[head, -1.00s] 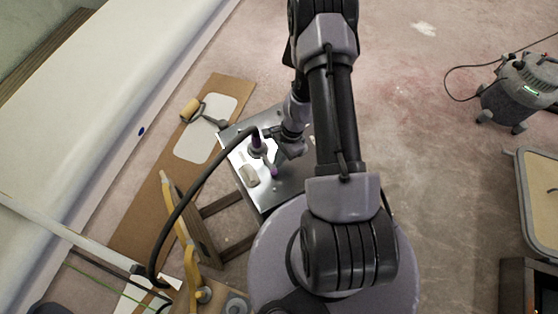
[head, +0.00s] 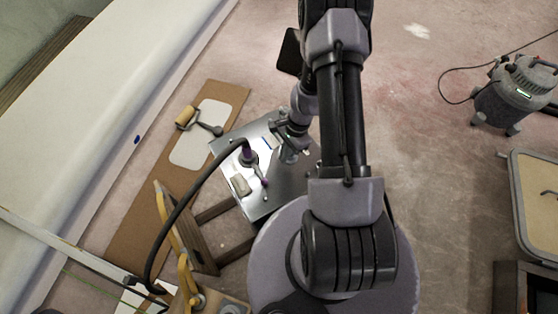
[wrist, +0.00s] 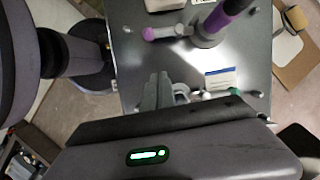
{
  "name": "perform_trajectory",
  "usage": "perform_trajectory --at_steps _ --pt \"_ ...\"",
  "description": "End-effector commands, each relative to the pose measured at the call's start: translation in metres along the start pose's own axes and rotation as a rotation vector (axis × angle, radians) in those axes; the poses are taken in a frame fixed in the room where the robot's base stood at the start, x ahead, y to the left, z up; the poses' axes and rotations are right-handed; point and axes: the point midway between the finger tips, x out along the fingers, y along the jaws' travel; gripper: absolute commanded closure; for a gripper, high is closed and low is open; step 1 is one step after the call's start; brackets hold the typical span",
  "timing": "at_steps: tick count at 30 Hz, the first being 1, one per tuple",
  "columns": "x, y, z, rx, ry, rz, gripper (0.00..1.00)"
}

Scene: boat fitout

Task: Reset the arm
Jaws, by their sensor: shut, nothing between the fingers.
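My gripper (head: 289,156) is above the shiny metal work plate (head: 282,192), to the right of a purple-and-grey tool (head: 249,158) with a thick black hose. In the wrist view my gripper (wrist: 158,90) has its fingers together with nothing between them. The tool (wrist: 212,28) stands on the plate beyond the fingertips, apart from them, with a purple-ended part reaching left. A pale block (head: 240,185) lies on the plate near the tool. A blue-and-white card (wrist: 221,78) lies to the right of the fingers in the wrist view.
A paint roller (head: 186,117) lies on brown board (head: 132,217) at the left. A yellow-handled tool (head: 164,210) and wooden pieces are beside the plate. A grey machine (head: 515,92) with a cable stands at the right. The floor between is mostly clear.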

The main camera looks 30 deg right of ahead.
Motion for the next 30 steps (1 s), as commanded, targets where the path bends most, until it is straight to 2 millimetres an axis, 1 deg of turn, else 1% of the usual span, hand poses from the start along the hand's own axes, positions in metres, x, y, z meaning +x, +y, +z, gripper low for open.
perform_trajectory --at_steps 1,3,7,13,14,16,17,18,19,20,21,22,23,24,26,27,30 --pt "-0.020 0.000 0.002 -0.001 0.001 -0.001 1.00" --pt "-0.035 0.001 0.002 -0.001 0.000 0.000 1.00" --pt "-0.051 0.002 0.002 0.000 -0.001 0.001 1.00" --pt "-0.057 0.001 0.002 -0.007 0.001 0.000 1.00" --pt "-0.062 -0.002 0.004 -0.019 0.006 -0.005 1.00" --pt "-0.091 -0.016 0.017 -0.083 0.027 -0.031 1.00" --pt "-0.110 -0.024 0.028 -0.131 0.042 -0.047 1.00" --pt "-0.141 -0.033 0.048 -0.207 0.065 -0.072 1.00" --pt "-0.166 -0.039 0.066 -0.273 0.084 -0.093 1.00" --pt "-0.191 -0.042 0.086 -0.344 0.106 -0.114 1.00" --pt "-0.222 -0.041 0.114 -0.436 0.134 -0.141 1.00" --pt "-0.243 -0.038 0.134 -0.504 0.155 -0.160 1.00" --pt "-0.263 -0.033 0.154 -0.572 0.177 -0.179 1.00" --pt "-0.286 -0.022 0.179 -0.660 0.208 -0.205 1.00" --pt "-0.315 0.000 0.214 -0.788 0.253 -0.243 1.00" --pt "-0.330 0.016 0.234 -0.867 0.283 -0.266 1.00" --pt "-0.353 0.056 0.268 -1.027 0.351 -0.320 1.00"
